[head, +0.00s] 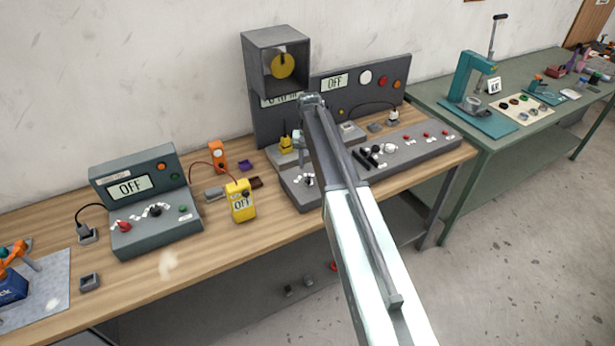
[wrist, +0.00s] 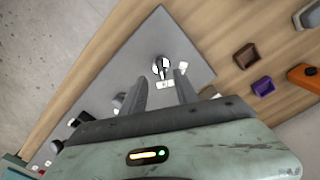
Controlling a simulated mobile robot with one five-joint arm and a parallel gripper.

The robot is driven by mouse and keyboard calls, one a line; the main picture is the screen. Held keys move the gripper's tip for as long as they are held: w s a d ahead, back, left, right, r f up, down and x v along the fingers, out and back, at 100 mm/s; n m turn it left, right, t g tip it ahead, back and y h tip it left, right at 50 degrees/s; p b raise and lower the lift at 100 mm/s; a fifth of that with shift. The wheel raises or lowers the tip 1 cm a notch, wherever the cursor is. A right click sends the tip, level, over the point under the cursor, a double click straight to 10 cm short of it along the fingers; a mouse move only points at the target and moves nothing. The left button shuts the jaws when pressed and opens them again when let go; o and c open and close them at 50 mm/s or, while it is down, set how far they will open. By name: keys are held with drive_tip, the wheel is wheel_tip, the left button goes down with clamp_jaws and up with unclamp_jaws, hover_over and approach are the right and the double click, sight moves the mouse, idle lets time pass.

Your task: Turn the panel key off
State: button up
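A small dark and silver key switch with white labels (wrist: 160,66) sits near the corner of the grey sloped panel (wrist: 185,40) in the wrist view. In the head view the key (head: 309,181) is at the left end of the long grey panel (head: 432,139), just below my gripper. My gripper (wrist: 160,77) is open, with its two fingers apart and nothing held between them. The key shows between and just beyond the fingertips; I cannot tell whether they touch it.
Purple (wrist: 263,86) and brown (wrist: 246,56) blocks lie beside the panel corner. Black levers (head: 368,156) are right of my arm.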

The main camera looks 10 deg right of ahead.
sight(309, 178)
wheel_tip(309, 178, down, 7)
drive_tip(key=b, duration=0.6)
drive_tip(key=shift+f, duration=0.1)
clamp_jaws()
drive_tip(key=shift+a, duration=0.15)
